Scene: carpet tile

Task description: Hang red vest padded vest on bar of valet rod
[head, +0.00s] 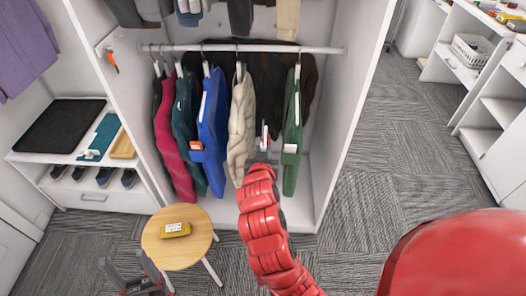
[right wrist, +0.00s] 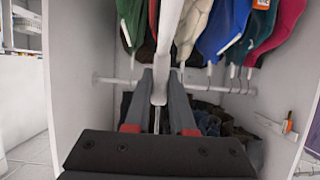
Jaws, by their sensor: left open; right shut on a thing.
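My right gripper (head: 262,156) is shut on the hanger (right wrist: 160,85), also seen between the fingers (right wrist: 157,100) in the right wrist view, which looks upside down. The rod (head: 250,48) runs behind and above; whether the hook touches it I cannot tell. My left gripper (head: 134,280) is open and empty at the lower left.
On the rod hang crimson, teal, blue (head: 212,125) and beige (head: 240,125) garments left of the gripper, and a green one (head: 292,140) to its right. A round stool (head: 160,245) with a yellow item stands in front. White shelves (head: 490,120) are at right.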

